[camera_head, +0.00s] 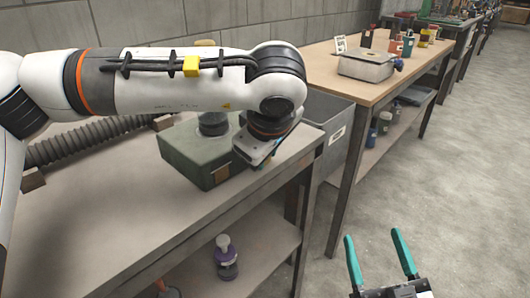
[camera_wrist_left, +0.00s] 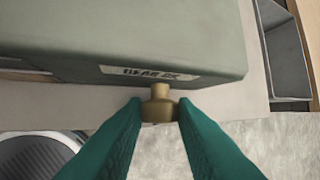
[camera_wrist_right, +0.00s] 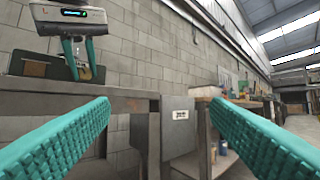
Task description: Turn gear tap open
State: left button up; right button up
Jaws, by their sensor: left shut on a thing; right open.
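The gear tap (camera_wrist_left: 160,92) is a small brass fitting on the edge of a green box (camera_wrist_left: 150,35) with a printed label, in the left wrist view. My left gripper (camera_wrist_left: 160,110) has its teal fingers on either side of the tap, shut on it. In the head view the green box (camera_head: 190,160) stands on the near workbench; my left arm and wrist hide the tap there. My right gripper (camera_head: 373,238) is open and empty, over the floor at lower right. The right wrist view shows the left gripper (camera_wrist_right: 79,60) pointing down at the box.
The near workbench (camera_head: 110,220) carries a ribbed hose (camera_head: 90,140) behind my left arm. A grey bin (camera_head: 330,112) stands between the benches. A second bench (camera_head: 395,75) holds small items. The floor at right is clear.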

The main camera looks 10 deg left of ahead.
pick_arm(q)
jog(key=o, duration=1)
jog(key=shift+s+r, duration=0.15)
jog(key=shift+r, duration=0.1)
jog(key=shift+p+v, duration=1.35)
jog(key=shift+v, duration=4.4)
pick_arm(e)
notch_tip(320, 180, down, 10)
jog(key=d+g+h, duration=0.1)
jog(key=g+h, duration=0.1)
jog(key=g, duration=0.5)
jog(key=shift+d+r+h, duration=0.15)
jog(key=shift+d+h, duration=0.15)
pick_arm(q)
jog(key=shift+d, duration=0.1)
pick_arm(e)
jog(key=shift+s, duration=0.1)
